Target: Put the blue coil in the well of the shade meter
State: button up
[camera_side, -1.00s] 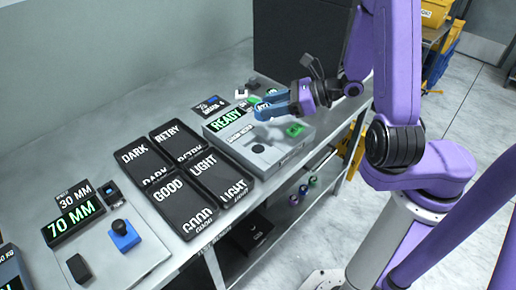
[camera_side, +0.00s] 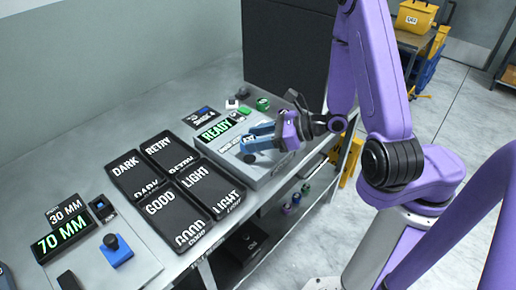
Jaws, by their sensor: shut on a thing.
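The shade meter (camera_side: 270,176) is a grey box with a lit READY display (camera_side: 216,130) at the back right of the table. Its dark round well (camera_side: 249,158) shows in the top face. My gripper (camera_side: 254,141) is over the meter, just behind and above the well in the picture, its fingers pointing left. It is shut on the blue coil, which is hard to tell apart from the blue fingers. Whether the coil touches the meter cannot be told.
Black trays marked DARK, RETRY, GOOD and LIGHT (camera_side: 226,186) lie left of the meter. A green round thing (camera_side: 263,103) stands behind it. The 70 MM display (camera_side: 64,240) and a blue block with a black knob (camera_side: 117,254) are at front left. A black panel (camera_side: 290,55) rises behind.

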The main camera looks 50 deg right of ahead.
aim_at(258, 160)
jog(key=shift+f, duration=1.9)
jog(key=shift+f, duration=0.1)
jog(key=o, duration=1)
jog(key=shift+o, duration=0.2)
